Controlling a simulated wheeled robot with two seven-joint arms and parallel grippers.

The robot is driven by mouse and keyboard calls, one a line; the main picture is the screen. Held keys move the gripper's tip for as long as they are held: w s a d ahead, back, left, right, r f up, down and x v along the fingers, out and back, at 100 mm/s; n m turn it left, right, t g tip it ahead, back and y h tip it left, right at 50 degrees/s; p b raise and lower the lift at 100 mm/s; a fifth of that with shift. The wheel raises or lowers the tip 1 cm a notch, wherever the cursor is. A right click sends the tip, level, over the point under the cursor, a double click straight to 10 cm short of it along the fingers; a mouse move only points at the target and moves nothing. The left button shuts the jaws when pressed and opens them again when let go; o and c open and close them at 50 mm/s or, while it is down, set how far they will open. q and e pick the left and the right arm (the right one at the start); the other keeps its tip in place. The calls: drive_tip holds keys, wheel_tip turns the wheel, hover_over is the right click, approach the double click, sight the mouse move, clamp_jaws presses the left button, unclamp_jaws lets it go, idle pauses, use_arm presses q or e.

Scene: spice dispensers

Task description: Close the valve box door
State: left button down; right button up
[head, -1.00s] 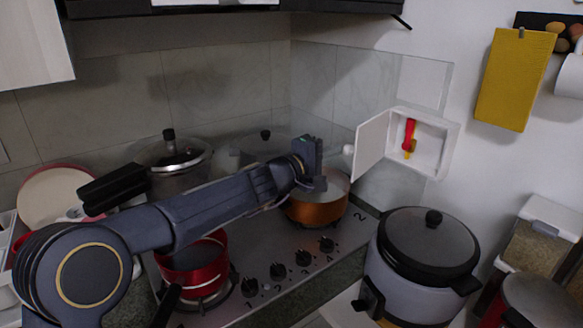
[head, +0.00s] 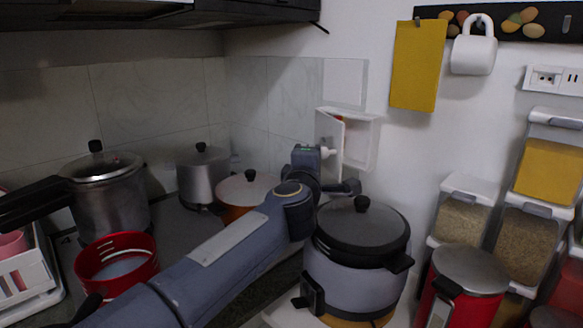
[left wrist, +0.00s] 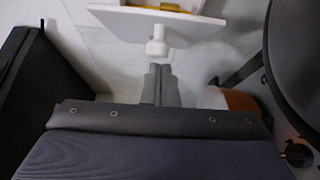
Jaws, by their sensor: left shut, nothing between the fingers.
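The white valve box (head: 361,145) is on the wall in the head view. Its white door (head: 328,132) is ajar, hinged at the left, and hides most of the red and yellow valve inside. A white knob (head: 327,154) sticks out of the door. My left gripper (left wrist: 160,72) is shut and empty, its fingertips just short of the knob (left wrist: 157,47) and in line with it in the left wrist view. In the head view the left hand is beside the door, at its left; whether it touches cannot be told. My right gripper is out of view.
A rice cooker (head: 359,250) stands below the box, close under my left wrist. An orange pot (head: 238,211) and a steel pot (head: 203,178) are on the stove at the left. Spice dispensers (head: 498,240) fill the right side.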

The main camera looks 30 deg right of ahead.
sight(339, 156)
use_arm(q)
drive_tip(key=d+p, duration=0.1)
drive_tip(key=s+d+p, duration=0.1)
drive_tip(key=d+n+t+y, duration=0.1)
drive_tip(key=shift+s+r+p, duration=0.25)
drive_tip(key=shift+r+p, duration=0.15)
drive_tip(key=shift+s+d+f+p, duration=0.1)
drive_tip(key=shift+s+d+p, duration=0.05)
drive_tip(key=shift+d+p, duration=0.5)
drive_tip(key=shift+s+d+f+p, duration=0.2)
drive_tip(key=shift+d+p, duration=0.2)
drive_tip(key=shift+d, duration=0.15)
drive_tip(key=shift+a, duration=0.1)
